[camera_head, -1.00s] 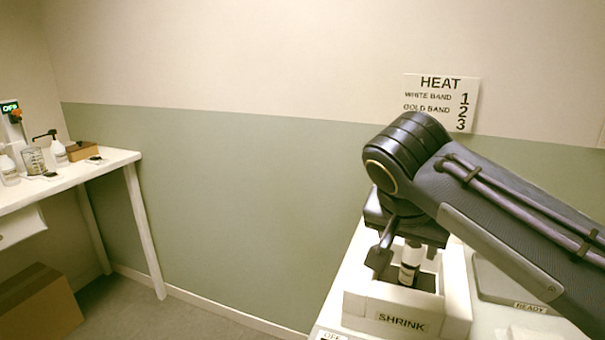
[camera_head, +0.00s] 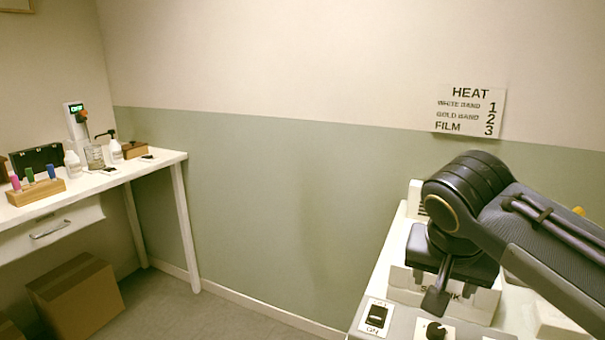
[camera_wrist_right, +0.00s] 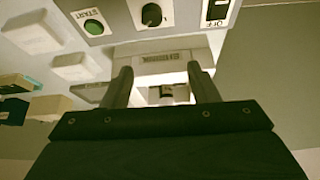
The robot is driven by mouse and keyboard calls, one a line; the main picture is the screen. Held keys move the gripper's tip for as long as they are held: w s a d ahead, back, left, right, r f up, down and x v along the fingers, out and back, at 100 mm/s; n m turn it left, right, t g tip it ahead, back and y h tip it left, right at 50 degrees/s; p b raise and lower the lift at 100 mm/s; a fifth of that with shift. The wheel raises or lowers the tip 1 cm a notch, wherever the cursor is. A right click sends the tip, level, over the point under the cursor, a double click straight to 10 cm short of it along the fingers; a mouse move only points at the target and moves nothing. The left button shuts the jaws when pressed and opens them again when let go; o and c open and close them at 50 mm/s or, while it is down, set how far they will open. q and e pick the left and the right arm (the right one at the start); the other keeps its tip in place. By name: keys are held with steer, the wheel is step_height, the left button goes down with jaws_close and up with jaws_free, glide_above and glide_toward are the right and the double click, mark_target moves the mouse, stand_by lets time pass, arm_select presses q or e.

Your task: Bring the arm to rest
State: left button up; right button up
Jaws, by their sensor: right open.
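My right arm comes in from the right in the head view, and its right gripper (camera_head: 437,297) hangs in front of the white box marked SHRINK (camera_head: 402,283), covering part of its label. In the wrist view the two fingers of the right gripper (camera_wrist_right: 160,72) stand apart with nothing held between them. The box (camera_wrist_right: 135,54) shows beyond the fingers, with a dark opening; I cannot tell what is inside it. My left gripper is not in view.
A panel with an OFF/ON switch (camera_head: 376,316) and a black knob (camera_head: 436,330) lies close to the gripper. The wrist view also shows a green START button (camera_wrist_right: 93,27). A white table (camera_head: 110,178) with bottles stands at the left; open floor lies between.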

steer(key=s+f+n+t+y, duration=0.1)
steer(key=s+f+n+y, duration=0.45)
steer(key=s+f, duration=1.3)
step_height(320, 180, up, 14)
steer(key=w+m+y+p, duration=0.1)
steer(key=p, duration=1.4)
steer(key=shift+a+r, duration=0.15)
steer(key=shift+a, duration=0.2)
